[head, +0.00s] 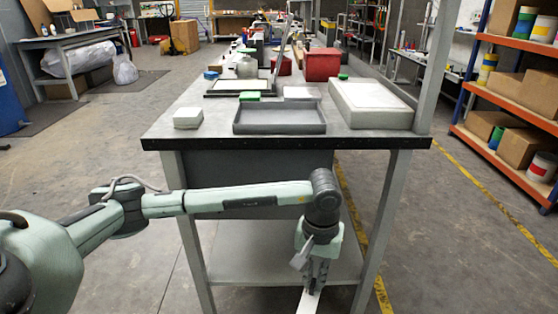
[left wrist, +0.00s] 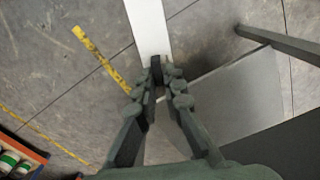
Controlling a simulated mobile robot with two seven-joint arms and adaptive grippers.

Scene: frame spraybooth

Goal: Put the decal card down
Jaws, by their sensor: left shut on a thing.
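My left gripper (head: 314,286) hangs down in front of the workbench, below the level of its top. It is shut on a white decal card (head: 308,303), whose lower part runs out of the head view. In the left wrist view the gripper (left wrist: 160,75) pinches the end of the long white card (left wrist: 149,28). The card is off any surface, over the floor and near the bench's lower shelf. My right gripper is not in view.
The workbench (head: 270,143) holds a grey tray (head: 279,130), a white pad stack (head: 188,117), a large pale box (head: 371,118), a green item (head: 249,96) and a red bin (head: 321,65). Its lower shelf (head: 262,240) looks bare. Orange shelving (head: 490,135) stands at right.

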